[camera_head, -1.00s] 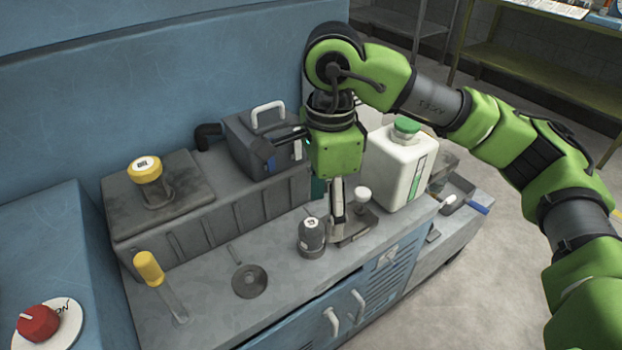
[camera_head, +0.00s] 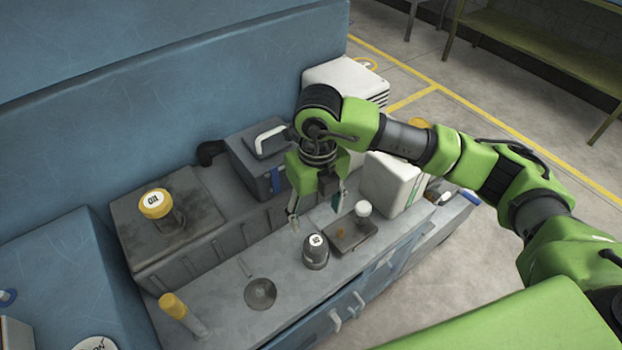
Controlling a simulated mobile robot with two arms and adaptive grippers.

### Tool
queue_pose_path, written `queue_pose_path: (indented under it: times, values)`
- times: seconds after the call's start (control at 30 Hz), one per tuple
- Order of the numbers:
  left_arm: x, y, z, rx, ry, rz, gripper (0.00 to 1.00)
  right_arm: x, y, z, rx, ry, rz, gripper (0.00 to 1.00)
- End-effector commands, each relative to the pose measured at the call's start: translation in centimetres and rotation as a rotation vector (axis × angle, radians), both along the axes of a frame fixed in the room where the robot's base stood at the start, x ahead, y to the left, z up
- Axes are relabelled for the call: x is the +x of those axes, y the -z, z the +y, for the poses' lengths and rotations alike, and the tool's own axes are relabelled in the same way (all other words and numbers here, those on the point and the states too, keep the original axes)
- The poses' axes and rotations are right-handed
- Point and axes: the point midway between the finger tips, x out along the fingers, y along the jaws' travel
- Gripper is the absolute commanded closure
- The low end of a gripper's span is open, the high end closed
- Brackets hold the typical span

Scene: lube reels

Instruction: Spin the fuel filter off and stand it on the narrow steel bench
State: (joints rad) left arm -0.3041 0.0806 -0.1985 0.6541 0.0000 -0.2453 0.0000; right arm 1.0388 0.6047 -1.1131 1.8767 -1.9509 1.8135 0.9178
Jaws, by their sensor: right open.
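A dark grey canister (camera_head: 316,252) with a pale label on its top stands upright on the grey steel worktop (camera_head: 225,293). I cannot tell for sure whether it is the fuel filter; its label is too small to read. My right gripper (camera_head: 316,210) is open and empty, pointing down behind and above this canister, with a finger to either side. A small white-capped piece (camera_head: 362,210) stands on a dark tray (camera_head: 350,238) just right of the canister. A yellow-capped part marked OIL (camera_head: 155,204) sits on the dark block at the left. My left gripper is out of view.
A white jug (camera_head: 391,182) stands right of the tray, partly behind my arm. A dark box with a pale handle (camera_head: 268,143) stands behind the gripper. A round drain-like disc (camera_head: 260,293) and a yellow-handled tool (camera_head: 174,307) lie on the worktop's left part.

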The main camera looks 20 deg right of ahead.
Motion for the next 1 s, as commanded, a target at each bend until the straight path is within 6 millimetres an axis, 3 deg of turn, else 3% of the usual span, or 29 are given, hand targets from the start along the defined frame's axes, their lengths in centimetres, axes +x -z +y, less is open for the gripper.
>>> queue_pose_path:
  times: [0.27, 0.8, 1.0]
  values:
    - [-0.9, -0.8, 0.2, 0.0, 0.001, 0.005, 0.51, -0.3, 1.5, 0.0, -0.003, 0.106, 0.004, 0.4]
    - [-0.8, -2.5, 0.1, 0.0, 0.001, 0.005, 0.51, -0.4, 11.3, 0.0, -0.004, 0.102, 0.004, 0.4]
    - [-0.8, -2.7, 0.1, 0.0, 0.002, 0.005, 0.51, -0.3, 13.5, 0.0, -0.003, 0.101, 0.002, 0.4]
